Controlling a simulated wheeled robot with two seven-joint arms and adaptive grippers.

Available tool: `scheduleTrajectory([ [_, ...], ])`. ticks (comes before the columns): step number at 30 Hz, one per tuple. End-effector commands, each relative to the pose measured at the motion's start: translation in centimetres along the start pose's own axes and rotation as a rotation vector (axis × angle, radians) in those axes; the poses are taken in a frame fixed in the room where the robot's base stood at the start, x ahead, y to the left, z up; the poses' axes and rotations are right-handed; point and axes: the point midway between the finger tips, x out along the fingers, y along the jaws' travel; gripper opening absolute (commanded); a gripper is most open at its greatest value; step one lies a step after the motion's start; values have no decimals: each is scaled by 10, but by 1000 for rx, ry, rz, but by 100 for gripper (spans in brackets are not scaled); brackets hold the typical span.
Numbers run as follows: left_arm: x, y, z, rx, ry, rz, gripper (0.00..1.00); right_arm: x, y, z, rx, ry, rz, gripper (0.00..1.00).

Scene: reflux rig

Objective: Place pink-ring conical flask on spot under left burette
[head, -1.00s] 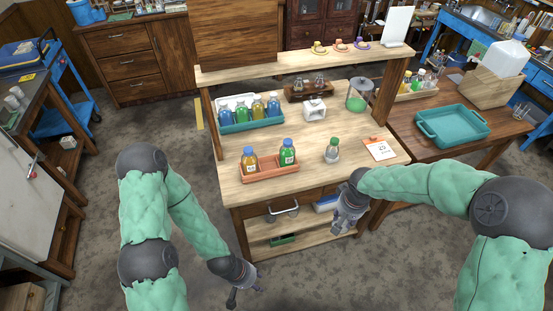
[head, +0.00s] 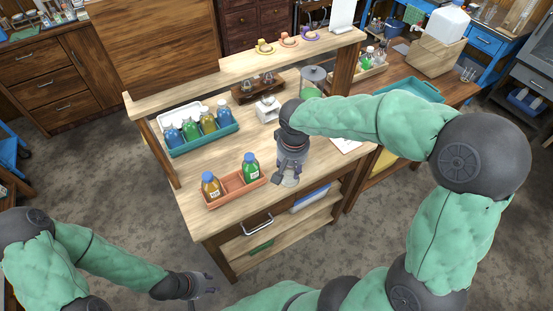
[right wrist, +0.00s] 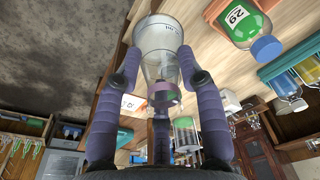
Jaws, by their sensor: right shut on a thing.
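A clear conical flask (right wrist: 158,38) with a pinkish-purple ring (right wrist: 166,93) on its neck is between the fingers of my right gripper (right wrist: 165,75) in the right wrist view. In the head view my right gripper (head: 290,166) points down at the bench front, right of the orange tray, shut on the flask (head: 290,181). The flask is mostly hidden there by the gripper; I cannot tell whether its base touches the bench. My left gripper (head: 205,291) hangs low in front of the bench; its finger opening is unclear. No burette or marked spot is discernible.
The orange tray (head: 217,205) holds an orange bottle (head: 211,185) and a green bottle (head: 250,167). A teal tray (head: 207,146) holds several bottles behind it. A white device (head: 267,109) and a lidded jar (head: 313,78) stand farther back. A shelf (head: 220,73) spans the bench's rear.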

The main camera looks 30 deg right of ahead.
Motion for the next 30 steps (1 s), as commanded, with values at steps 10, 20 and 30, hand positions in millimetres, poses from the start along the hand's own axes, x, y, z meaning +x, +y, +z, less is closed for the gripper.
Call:
scheduleTrajectory([
  [10, 12, -4, 0, 0, -1, 0, 40, 39, -14, -58, -2, -1, 1, 4],
  [20, 25, -9, -1, 0, 0, 0, 40, 89, -24, -97, -2, -1, 1, 4],
  [30, 29, -10, -1, 0, 0, 0, 40, 108, -28, -111, -2, 0, 1, 4],
])
